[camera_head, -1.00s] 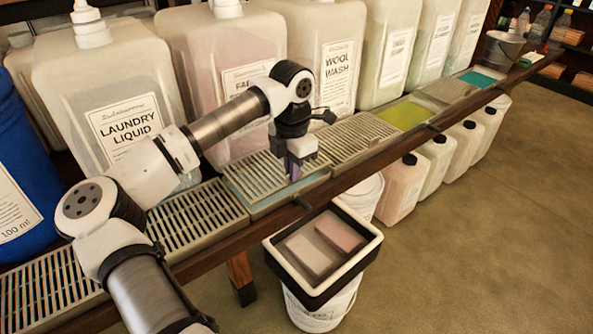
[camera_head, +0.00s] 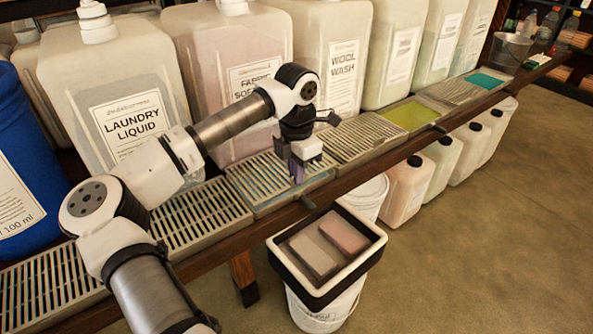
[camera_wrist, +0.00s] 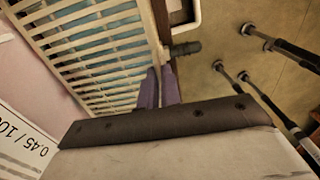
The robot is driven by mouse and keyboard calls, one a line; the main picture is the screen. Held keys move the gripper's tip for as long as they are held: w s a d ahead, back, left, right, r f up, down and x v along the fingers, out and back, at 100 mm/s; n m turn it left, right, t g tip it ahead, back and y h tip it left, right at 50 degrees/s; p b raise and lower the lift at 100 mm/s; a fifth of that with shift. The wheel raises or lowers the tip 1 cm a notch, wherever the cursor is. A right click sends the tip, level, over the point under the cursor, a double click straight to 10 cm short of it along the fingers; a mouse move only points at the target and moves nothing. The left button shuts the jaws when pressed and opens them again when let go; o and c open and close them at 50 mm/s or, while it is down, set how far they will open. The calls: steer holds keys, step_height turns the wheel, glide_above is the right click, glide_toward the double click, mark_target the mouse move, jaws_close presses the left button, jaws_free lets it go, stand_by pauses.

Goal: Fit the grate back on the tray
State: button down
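The pale slatted grate (camera_head: 262,179) lies over the tray (camera_head: 268,205) in front of the fabric softener jug. It looks nearly level, and a strip of blue shows along the tray's front right side. In the wrist view the grate (camera_wrist: 92,45) fills the upper left, with blue showing through its slots. My gripper (camera_head: 297,172) is at the grate's front right edge. In the wrist view its purple fingers (camera_wrist: 160,84) stand close together on either side of the grate's rim, shut on it. Whether the grate touches the tray all round is hidden.
Large jugs, including laundry liquid (camera_head: 115,95) and wool wash (camera_head: 333,60), stand behind the row of trays. Other grates (camera_head: 195,215) lie beside this one. A yellow-green tray (camera_head: 408,116) has no grate over it. A bucket with a black-rimmed top (camera_head: 325,300) stands below the shelf.

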steer(key=shift+f, duration=0.2)
steer(key=shift+f+b, duration=0.5)
steer(key=shift+b, duration=0.15)
steer(key=shift+f, duration=0.3)
stand_by(0.4)
steer(key=c, duration=1.5)
jaws_free()
steer(key=shift+c, duration=0.2)
